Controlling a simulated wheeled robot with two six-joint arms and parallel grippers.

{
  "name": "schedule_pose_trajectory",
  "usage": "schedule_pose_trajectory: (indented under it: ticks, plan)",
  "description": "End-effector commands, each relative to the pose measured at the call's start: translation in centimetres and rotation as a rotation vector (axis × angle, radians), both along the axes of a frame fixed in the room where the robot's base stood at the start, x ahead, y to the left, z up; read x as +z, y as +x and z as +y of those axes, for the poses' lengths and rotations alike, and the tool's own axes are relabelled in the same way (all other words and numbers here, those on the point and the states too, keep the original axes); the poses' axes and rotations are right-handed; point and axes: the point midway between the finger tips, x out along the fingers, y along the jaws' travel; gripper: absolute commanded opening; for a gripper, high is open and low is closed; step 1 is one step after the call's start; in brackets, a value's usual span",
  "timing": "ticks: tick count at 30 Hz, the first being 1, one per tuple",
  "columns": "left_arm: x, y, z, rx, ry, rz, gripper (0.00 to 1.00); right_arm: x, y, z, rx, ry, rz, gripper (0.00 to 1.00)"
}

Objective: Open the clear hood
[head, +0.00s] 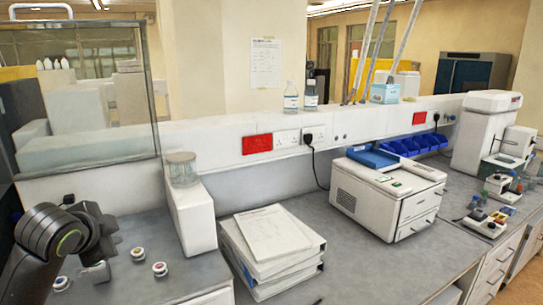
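The clear hood (88,142) stands at the left of the picture, a see-through panel in a thin grey frame. Its lower edge hangs above the bench, and the wall ledge shows through it. My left gripper (92,228) is at the lower left, dark grey, below and in front of the panel's lower edge, with no visible contact with it. Its fingers are hard to make out against the arm, so I cannot tell whether it is open or shut. My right gripper is not in view.
Small white jars with coloured tops (138,253) stand on the bench beside my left arm. A glass jar (182,169) sits on a white block (190,214) right of the hood. Stacked binders (268,243) and a white machine (386,195) stand farther right.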

Motion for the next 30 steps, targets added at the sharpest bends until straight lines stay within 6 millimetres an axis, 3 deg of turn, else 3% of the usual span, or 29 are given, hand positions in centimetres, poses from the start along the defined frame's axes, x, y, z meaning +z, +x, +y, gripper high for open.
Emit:
schedule_pose_trajectory:
  ticks: [1,6,11,15,21,30]
  plan:
    - [-3.3,-1.0,-0.4,0.021,-0.038,0.036,0.19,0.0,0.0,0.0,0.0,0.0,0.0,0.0]
    - [-11.8,-5.0,-1.2,0.119,-0.161,0.122,0.19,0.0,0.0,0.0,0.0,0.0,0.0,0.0]
    - [-18.3,-9.8,-1.9,0.234,-0.269,0.195,0.19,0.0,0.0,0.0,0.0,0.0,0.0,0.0]
    - [-23.1,-14.9,-2.5,0.354,-0.36,0.254,0.19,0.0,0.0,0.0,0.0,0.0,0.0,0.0]
    - [-28.0,-22.9,-3.2,0.557,-0.472,0.328,0.19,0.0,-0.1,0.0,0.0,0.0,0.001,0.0]
    - [-30.9,-31.9,-3.7,0.808,-0.559,0.382,0.19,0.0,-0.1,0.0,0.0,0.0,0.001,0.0]
